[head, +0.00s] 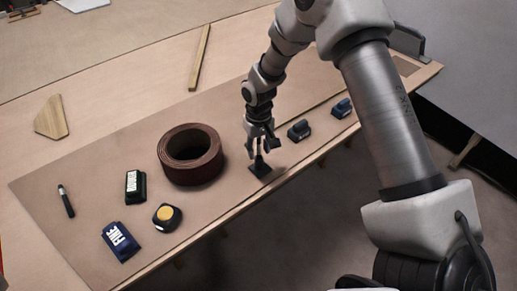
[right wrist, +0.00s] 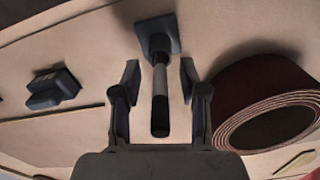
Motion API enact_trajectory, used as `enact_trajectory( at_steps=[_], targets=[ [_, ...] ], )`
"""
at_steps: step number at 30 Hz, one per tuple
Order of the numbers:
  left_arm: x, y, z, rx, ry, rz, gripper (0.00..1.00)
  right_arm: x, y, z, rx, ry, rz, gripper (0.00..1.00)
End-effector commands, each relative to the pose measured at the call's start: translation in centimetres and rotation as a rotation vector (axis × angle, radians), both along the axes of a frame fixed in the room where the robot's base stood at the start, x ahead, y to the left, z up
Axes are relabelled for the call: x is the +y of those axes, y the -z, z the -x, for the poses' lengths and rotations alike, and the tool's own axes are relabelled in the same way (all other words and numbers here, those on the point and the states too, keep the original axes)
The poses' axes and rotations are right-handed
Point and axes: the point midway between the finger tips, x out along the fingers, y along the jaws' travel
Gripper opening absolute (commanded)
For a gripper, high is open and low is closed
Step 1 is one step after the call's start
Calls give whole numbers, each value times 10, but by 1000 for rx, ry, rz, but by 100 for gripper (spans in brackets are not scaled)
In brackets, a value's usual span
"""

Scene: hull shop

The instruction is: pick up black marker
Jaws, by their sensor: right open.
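A slim black and grey stick, which looks like a marker, stands upright in a dark square base (head: 260,170). In the right wrist view the stick (right wrist: 160,85) rises from its base (right wrist: 159,36) to a black end between my fingers. My right gripper (head: 262,147) is open around it, with a gap on both sides in the right wrist view (right wrist: 160,70). In the head view the fingers hide most of the stick. Another slim black pen-like thing (head: 66,202) with a pale end lies at the bench's left. My left gripper is not in view.
A dark red abrasive roll (head: 191,153) stands close beside the gripper. Two dark blocks (head: 299,130) (head: 342,108) lie on its other side. A blue "FINE" block (head: 120,241), a black labelled block (head: 135,186) and a black-yellow tape measure (head: 167,217) lie left. The bench edge is near.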

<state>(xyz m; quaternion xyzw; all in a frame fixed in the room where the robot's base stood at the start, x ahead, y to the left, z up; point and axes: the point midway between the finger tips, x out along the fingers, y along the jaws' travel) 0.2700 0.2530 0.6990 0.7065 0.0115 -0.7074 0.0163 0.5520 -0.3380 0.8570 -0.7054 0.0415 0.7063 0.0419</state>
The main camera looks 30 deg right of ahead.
Motion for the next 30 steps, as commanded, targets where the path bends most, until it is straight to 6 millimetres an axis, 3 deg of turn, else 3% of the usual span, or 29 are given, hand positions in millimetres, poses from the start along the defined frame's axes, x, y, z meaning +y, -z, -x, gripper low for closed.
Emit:
enact_trajectory(
  at_steps=[3, 7, 20, 23, 30],
  targets=[
    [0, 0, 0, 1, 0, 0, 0, 0, 0, 0, 0, 0, 0, 43],
    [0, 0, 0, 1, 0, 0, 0, 0, 0, 0, 0, 0, 0, 0],
    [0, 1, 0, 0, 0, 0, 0, 0, -5, -1, -2, 0, 0, 0],
    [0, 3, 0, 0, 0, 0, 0, 0, -20, -1, -4, 0, 0, 0],
    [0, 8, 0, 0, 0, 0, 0, 0, -78, -1, -5, 0, 1, 0]
  ],
)
